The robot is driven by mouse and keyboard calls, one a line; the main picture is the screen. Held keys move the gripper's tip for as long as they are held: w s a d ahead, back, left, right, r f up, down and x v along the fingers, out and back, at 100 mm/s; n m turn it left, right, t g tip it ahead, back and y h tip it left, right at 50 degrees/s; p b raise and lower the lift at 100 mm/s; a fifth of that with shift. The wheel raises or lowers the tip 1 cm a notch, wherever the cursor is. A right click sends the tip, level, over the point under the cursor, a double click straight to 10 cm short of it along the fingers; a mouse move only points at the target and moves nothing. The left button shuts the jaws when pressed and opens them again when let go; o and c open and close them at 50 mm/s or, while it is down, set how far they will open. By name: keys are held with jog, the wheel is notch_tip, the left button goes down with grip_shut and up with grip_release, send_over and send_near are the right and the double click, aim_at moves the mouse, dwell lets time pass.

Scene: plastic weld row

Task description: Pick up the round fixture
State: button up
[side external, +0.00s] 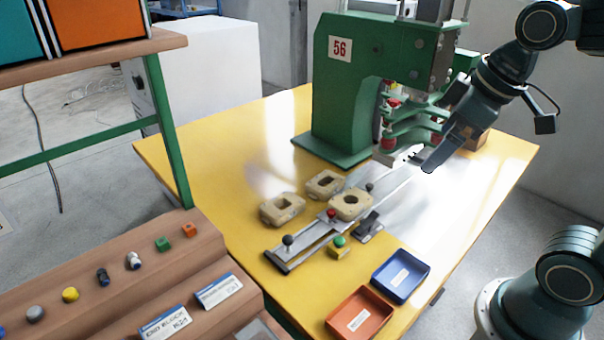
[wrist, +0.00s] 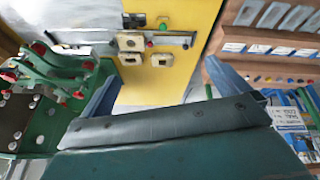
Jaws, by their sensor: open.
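The round fixture (side external: 344,211) is a beige block with a round hole in its top. It sits on the metal slide rail (side external: 318,233) on the yellow table, and shows small near the top of the wrist view (wrist: 131,42). Two other beige fixtures with squarish openings, one nearer the left (side external: 281,210) and one behind (side external: 325,186), lie on the table beside the rail. My gripper (side external: 437,140) is open and empty, well above the table by the green press, up and to the right of the round fixture. Its fingers also show in the wrist view (wrist: 168,88).
The green press (side external: 342,110) stands behind the rail. A green button box (side external: 339,246), a blue tray (side external: 401,276) and an orange tray (side external: 361,315) are in front. A stepped wooden rack (side external: 150,275) holds small parts at the left. The table's left part is clear.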

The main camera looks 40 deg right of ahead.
jog(key=w+d+f+n+g, duration=0.15)
jog(key=w+n, duration=0.25)
jog(key=w, duration=0.5)
jog(key=n+g, duration=0.3)
jog(key=n, duration=0.8)
send_over(350, 197)
jog(key=s+a, duration=0.2)
notch_tip(350, 197, down, 20)
jog(key=shift+w+a+f, duration=0.15)
jog(key=shift+w+a, duration=0.05)
jog(key=shift+w, duration=0.05)
jog(key=shift+f, duration=0.1)
notch_tip(350, 197, down, 8)
jog(key=shift+f, duration=0.2)
jog(key=shift+d+f, duration=0.2)
jog(key=shift+f, duration=2.4)
